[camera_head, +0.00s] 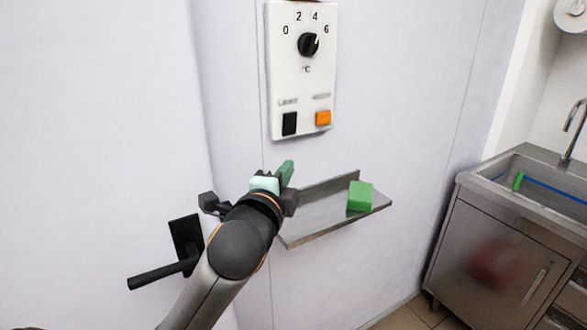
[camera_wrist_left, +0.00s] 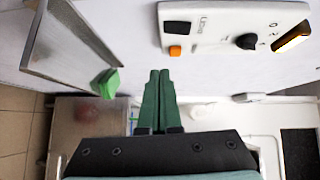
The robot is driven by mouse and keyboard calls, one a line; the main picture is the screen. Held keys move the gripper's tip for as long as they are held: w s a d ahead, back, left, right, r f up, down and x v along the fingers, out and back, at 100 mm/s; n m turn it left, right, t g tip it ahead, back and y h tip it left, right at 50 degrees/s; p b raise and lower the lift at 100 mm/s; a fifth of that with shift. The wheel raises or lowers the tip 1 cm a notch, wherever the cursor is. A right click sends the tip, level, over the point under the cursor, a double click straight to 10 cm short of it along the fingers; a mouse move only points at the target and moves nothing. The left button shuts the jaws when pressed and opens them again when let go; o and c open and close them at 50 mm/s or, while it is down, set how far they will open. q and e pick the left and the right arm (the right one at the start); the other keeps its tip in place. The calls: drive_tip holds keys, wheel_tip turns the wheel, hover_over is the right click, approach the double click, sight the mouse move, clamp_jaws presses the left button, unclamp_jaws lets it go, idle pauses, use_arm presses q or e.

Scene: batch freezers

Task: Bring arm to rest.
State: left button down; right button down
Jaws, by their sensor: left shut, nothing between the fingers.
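My left gripper (camera_head: 284,172) is in front of the wall, below the control panel and at the left end of the metal shelf. Its green fingers are together and hold nothing; they also show closed in the left wrist view (camera_wrist_left: 157,98). My left arm comes up from the bottom of the head view. The control panel (camera_head: 284,70) has a black dial (camera_head: 308,44), a black switch (camera_head: 290,123) and an orange switch (camera_head: 323,118). It also shows in the left wrist view (camera_wrist_left: 215,38). My right gripper is in neither view.
A metal shelf (camera_head: 318,222) sticks out from the wall and carries a green block (camera_head: 360,196). A black door handle (camera_head: 160,273) juts out left of my arm. A steel sink cabinet (camera_head: 490,235) stands at the right. Floor shows between shelf and cabinet.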

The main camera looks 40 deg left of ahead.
use_arm(q)
drive_tip(key=d+f+n+g+h, duration=0.1)
drive_tip(key=d+f+h, duration=0.15)
drive_tip(key=f, duration=0.65)
drive_tip(key=d+f+n+g+h, duration=0.1)
drive_tip(key=d+f+g+h, duration=0.15)
drive_tip(key=f, duration=0.65)
drive_tip(key=d+f+n+h, duration=0.15)
drive_tip(key=d+f, duration=0.25)
drive_tip(key=f, duration=0.5)
drive_tip(key=s+d+f+n+g+h, duration=0.1)
drive_tip(key=s+d+f+n, duration=0.2)
drive_tip(key=s+f, duration=0.6)
drive_tip(key=s+d+f+n+g+h, duration=0.1)
drive_tip(key=s+d+f+n, duration=0.3)
drive_tip(key=s+f, duration=0.5)
drive_tip(key=shift+d+f+g, duration=0.35)
drive_tip(key=shift+f+g, duration=0.4)
drive_tip(key=shift+n+h, duration=0.25)
